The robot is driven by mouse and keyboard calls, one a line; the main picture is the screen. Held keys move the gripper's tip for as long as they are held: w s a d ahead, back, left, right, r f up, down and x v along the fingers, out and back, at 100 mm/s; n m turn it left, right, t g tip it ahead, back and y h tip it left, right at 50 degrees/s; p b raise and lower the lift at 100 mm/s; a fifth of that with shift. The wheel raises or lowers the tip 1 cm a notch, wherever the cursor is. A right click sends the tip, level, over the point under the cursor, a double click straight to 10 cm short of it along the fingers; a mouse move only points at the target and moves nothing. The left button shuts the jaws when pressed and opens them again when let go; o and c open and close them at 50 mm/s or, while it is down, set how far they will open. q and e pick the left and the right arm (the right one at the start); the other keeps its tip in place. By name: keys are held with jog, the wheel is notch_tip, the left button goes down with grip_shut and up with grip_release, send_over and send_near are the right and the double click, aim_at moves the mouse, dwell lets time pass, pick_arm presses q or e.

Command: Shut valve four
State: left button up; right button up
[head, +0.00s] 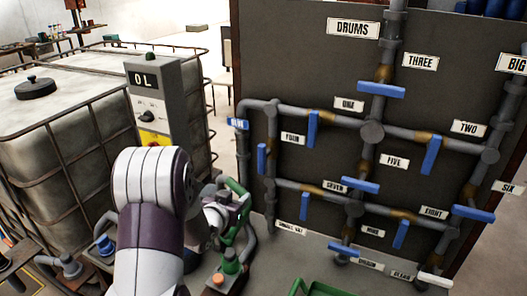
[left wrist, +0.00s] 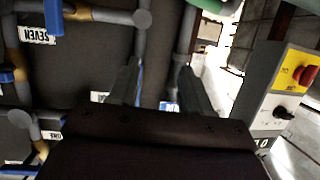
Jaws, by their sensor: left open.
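Valve four has a blue handle (head: 262,159) on the left upright pipe of the dark panel, beside the FOUR label (head: 293,138). The handle stands upright, in line with its pipe. My left gripper (head: 240,207) is open, low and to the left of this handle in the head view. In the left wrist view, which is upside down, the two dark fingers (left wrist: 160,85) point toward the panel. A thin blue strip, likely the valve four handle (left wrist: 140,72), shows beside the left finger, which hides part of it. I cannot tell contact. My right gripper is out of view.
Other blue valve handles sit close by, such as valve one (head: 312,128) and valve seven (head: 308,200). A grey control box (head: 160,95) and a caged tank (head: 65,125) stand at the left.

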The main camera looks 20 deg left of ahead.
aim_at(260, 159)
pick_arm(q)
notch_tip(260, 159, up, 7)
jog(key=w+d+m+t+h, duration=0.1)
jog(key=w+d+t+h, duration=0.1)
jog(key=d+t, duration=0.15)
jog(key=w+p, duration=0.1)
jog(key=w, duration=0.2)
jog(key=w+p, duration=0.1)
jog(key=w, duration=0.3)
jog(key=w+p, duration=0.1)
jog(key=w, duration=0.2)
jog(key=shift+w+a, duration=0.3)
jog(key=shift+a, duration=0.05)
jog(key=shift+w+f+p, duration=0.2)
jog(key=shift+w+p, duration=0.15)
jog(key=shift+w, duration=0.35)
grip_shut()
